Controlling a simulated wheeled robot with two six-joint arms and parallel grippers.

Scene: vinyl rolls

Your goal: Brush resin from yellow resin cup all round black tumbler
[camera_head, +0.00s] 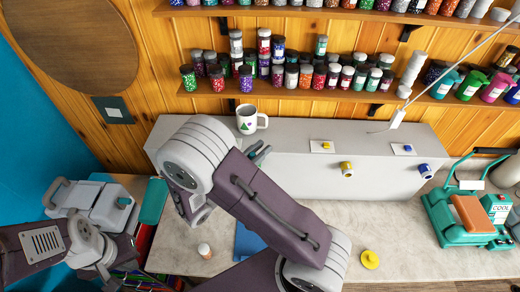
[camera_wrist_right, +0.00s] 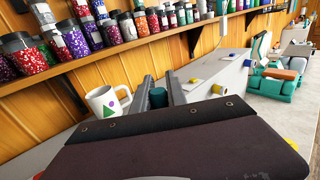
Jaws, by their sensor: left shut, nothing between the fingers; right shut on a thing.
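My right arm reaches up and left across the middle of the head view. Its gripper (camera_head: 261,152) is by the front of the grey-white bench, just below the mug. In the right wrist view my right gripper (camera_wrist_right: 163,88) is closed on a dark teal piece (camera_wrist_right: 158,97); I cannot tell whether this is the brush. A round yellow item (camera_head: 370,260), possibly the resin cup, stands on the pale worktop right of my arm. I cannot make out the black tumbler; my arm covers much of the worktop. My left gripper (camera_head: 104,274) is shut and empty at lower left.
A white mug (camera_head: 247,120) stands on the grey-white bench (camera_head: 300,175). Yellow (camera_head: 346,169) and blue (camera_head: 425,171) rolls stick out of its front. A small jar (camera_head: 205,251) and blue mat (camera_head: 247,241) lie near my arm. A teal press (camera_head: 465,215) stands right.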

